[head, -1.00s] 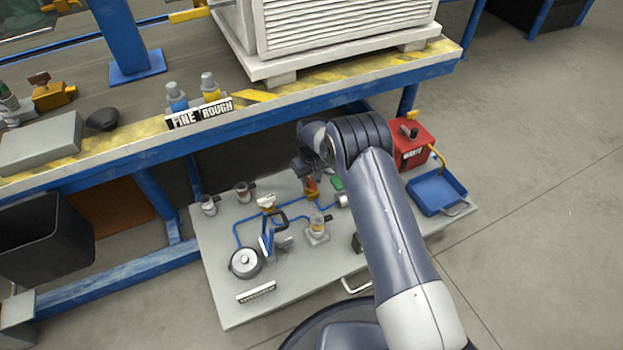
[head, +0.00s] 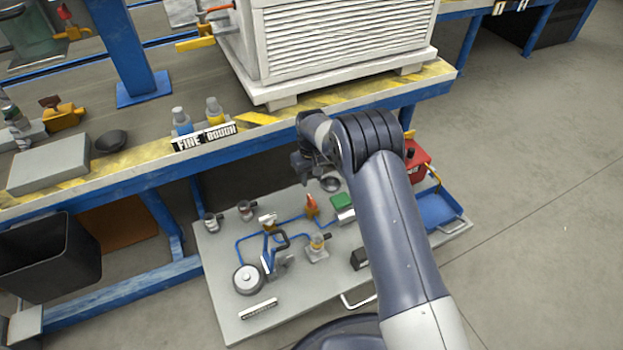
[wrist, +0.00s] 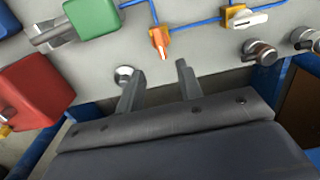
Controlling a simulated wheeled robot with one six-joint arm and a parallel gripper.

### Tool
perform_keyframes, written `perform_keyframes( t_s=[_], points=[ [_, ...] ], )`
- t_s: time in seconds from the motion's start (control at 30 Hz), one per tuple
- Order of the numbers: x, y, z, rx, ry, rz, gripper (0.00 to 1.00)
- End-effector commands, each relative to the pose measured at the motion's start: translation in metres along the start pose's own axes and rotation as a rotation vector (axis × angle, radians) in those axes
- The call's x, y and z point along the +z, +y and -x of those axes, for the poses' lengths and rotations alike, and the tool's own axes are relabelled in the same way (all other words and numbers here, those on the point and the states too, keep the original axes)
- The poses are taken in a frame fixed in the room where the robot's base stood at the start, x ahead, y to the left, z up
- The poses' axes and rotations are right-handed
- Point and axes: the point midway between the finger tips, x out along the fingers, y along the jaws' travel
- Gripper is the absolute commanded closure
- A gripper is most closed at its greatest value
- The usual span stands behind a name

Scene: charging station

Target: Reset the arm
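My gripper (head: 305,168) hangs above the back edge of the grey panel board (head: 228,325) in the head view, at the end of my bent arm. In the wrist view my gripper (wrist: 157,82) shows two fingers spread apart with nothing between them. An orange valve with a red-orange handle (wrist: 160,42) lies ahead of the fingertips on the board, apart from them. It also shows in the head view (head: 312,206).
A workbench with a yellow-striped edge (head: 355,94) stands behind, carrying a louvred white unit (head: 345,45). On the board are a green-topped part (head: 341,201), a round gauge (head: 248,279) and blue lines. A red box (head: 417,160) and blue tray (head: 437,209) are at right.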

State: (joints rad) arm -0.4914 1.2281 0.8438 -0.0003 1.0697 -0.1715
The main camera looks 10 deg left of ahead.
Motion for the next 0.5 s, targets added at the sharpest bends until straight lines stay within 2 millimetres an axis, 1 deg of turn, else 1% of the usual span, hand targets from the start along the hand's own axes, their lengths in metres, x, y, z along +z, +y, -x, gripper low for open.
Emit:
perform_keyframes(
  t_s=[0.27,0.37,0.5],
  points=[
    [0.0,0.0,-0.003,0.0,0.0,0.0,0.65],
    [0.0,0.0,-0.012,0.0,-0.001,0.0,0.65],
    [0.001,0.0,-0.036,-0.001,-0.003,-0.001,0.65]
  ],
)
